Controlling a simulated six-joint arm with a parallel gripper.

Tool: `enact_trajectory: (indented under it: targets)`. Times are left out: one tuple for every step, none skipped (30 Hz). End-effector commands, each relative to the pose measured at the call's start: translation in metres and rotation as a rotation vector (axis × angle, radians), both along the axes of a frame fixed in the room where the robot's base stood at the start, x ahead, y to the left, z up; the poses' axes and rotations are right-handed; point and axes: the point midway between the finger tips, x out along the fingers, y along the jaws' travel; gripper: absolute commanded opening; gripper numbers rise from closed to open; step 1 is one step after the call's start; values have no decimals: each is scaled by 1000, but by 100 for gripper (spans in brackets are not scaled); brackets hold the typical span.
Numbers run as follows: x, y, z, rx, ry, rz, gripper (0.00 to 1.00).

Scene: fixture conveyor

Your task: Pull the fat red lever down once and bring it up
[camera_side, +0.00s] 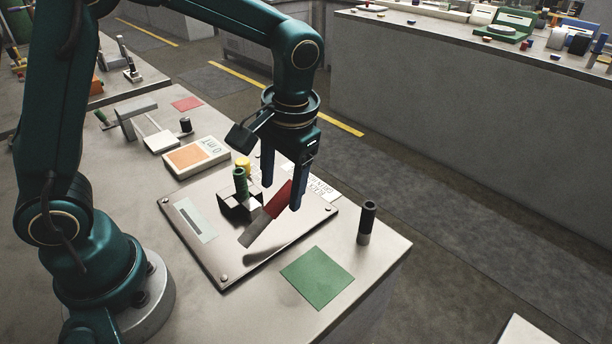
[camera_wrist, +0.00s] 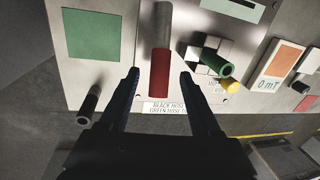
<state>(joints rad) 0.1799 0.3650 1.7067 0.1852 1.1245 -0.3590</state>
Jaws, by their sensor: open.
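The fat red lever (camera_side: 279,200) has a red grip on a grey arm and slants up from a metal plate (camera_side: 219,263). In the wrist view the red grip (camera_wrist: 160,70) lies between the fingertips, just beyond them. My gripper (camera_side: 282,200) is open, with its blue fingers pointing down around the lever's upper end. In the wrist view my gripper (camera_wrist: 160,74) shows one dark finger on each side of the grip, with a gap on both sides. Part of the lever is hidden behind a finger in the side view.
A black cylinder (camera_side: 367,222) stands near the right edge. A green square (camera_side: 317,278) lies flat in front. An orange-faced meter (camera_side: 196,157) sits behind the plate.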

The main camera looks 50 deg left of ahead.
Motion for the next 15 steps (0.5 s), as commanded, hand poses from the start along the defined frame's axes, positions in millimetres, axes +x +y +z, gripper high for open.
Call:
enact_trajectory:
  targets:
    - [-1, 1, -6, 2, 5, 0, 64]
    - [-1, 2, -10, 2, 5, 0, 64]
    - [-2, 3, -15, 1, 6, 0, 64]
    - [-2, 4, -19, 1, 6, 0, 64]
    - [-2, 4, -23, 1, 4, 0, 64]
    - [-2, 5, -28, 1, 5, -1, 64]
    - [-2, 6, -31, 2, 4, -1, 64]
    - [-2, 6, -34, 2, 3, 0, 64]
    - [-2, 7, -37, 2, 3, 0, 64]
    - [-2, 7, -40, 1, 3, 0, 64]
    - [-2, 7, -41, 1, 2, 0, 64]
    - [-2, 8, -43, 0, 1, 0, 64]
    - [-2, 8, -44, 0, 1, 0, 64]
    - [-2, 8, -44, 0, 0, 0, 64]
    - [-2, 8, -44, 0, 0, 0, 64]
